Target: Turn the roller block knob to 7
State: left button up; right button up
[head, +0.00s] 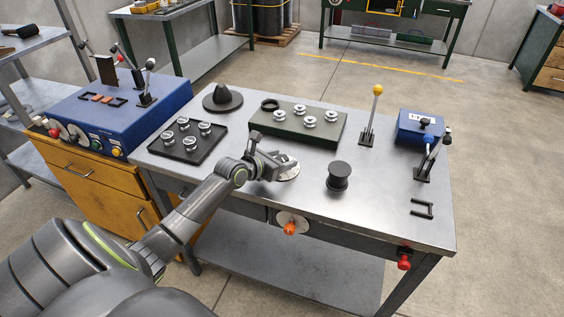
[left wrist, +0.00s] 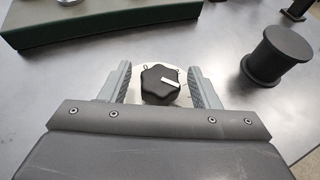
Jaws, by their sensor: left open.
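A black lobed knob (left wrist: 158,88) with a white pointer mark sits on a pale dial plate in the left wrist view. The mark points to the right in that view. In the head view the plate (head: 289,172) shows on the table in front of the green roller block (head: 310,125), and the gripper hides the knob. My left gripper (left wrist: 158,82) is open, with one finger on each side of the knob and a gap visible on both sides. It also shows in the head view (head: 277,163). Most of the dial numbers are hidden or too small to read. My right gripper is out of view.
A black spool (head: 339,176) stands right of the gripper. A black tray (head: 187,140) with several silver rollers lies to the left, near a dark cone (head: 223,96). A yellow-knobbed lever (head: 372,110) and a blue box (head: 419,128) stand at the right.

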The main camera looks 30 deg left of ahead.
pick_arm(q)
jog(key=shift+w, duration=0.25)
jog(key=shift+c, duration=0.5)
jog(key=c, duration=0.9)
jog(key=shift+f, duration=0.1)
